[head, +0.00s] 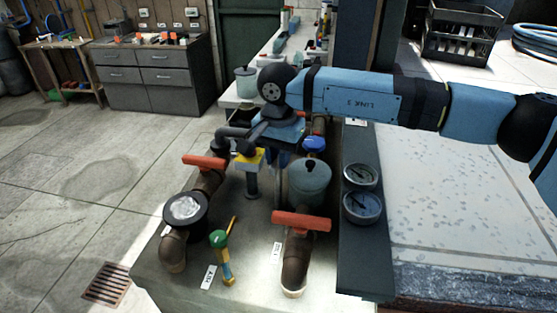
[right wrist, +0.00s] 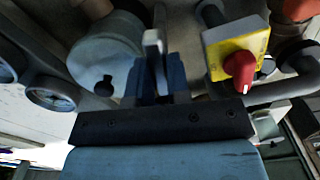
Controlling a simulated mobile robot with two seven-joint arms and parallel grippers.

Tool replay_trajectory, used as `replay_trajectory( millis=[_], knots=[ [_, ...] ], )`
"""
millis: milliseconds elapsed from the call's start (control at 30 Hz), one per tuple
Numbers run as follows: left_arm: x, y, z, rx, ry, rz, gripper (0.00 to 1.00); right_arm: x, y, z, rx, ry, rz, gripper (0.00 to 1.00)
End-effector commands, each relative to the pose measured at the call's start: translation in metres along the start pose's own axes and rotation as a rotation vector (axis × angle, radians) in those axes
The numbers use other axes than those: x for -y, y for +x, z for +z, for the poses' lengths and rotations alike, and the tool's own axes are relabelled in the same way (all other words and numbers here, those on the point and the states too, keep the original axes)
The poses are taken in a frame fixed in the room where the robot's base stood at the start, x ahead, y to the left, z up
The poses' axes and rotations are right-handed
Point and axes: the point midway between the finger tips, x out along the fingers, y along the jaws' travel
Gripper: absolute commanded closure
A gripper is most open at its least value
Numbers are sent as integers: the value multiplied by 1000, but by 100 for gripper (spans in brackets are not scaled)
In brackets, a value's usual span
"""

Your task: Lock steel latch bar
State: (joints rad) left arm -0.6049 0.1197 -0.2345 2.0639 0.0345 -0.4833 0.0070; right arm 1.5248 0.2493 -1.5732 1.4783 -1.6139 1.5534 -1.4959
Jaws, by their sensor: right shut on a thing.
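The steel latch bar (right wrist: 154,42) appears as a narrow light grey bar between my fingers in the right wrist view. My right gripper (right wrist: 160,75) has its two blue fingers shut on this bar. In the head view the right gripper (head: 278,160) points down over the pipework, between the yellow switch box and the grey-blue canister. The gripper and wrist hide most of the bar and its mount there, so I cannot tell its full position. My left gripper is not in view.
The grey-blue canister (head: 309,182) stands close beside the gripper. The yellow switch box (head: 249,158) is on the other side, with a red knob (right wrist: 240,66). Red-handled valves (head: 301,221), gauges (head: 362,207) and a green-topped tool (head: 220,252) are nearer. Open floor (head: 85,190) lies left.

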Motion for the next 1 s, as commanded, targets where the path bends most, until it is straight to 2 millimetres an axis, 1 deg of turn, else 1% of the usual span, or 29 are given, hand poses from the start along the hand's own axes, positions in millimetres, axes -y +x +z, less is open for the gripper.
replay_trajectory(
  millis=[67,700,1000],
  knots=[
    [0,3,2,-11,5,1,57,0,4,0,0,69,-1,100],
    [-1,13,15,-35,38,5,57,0,2,0,0,677,-2,100],
    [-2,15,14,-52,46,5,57,0,1,0,0,959,0,100]
  ],
)
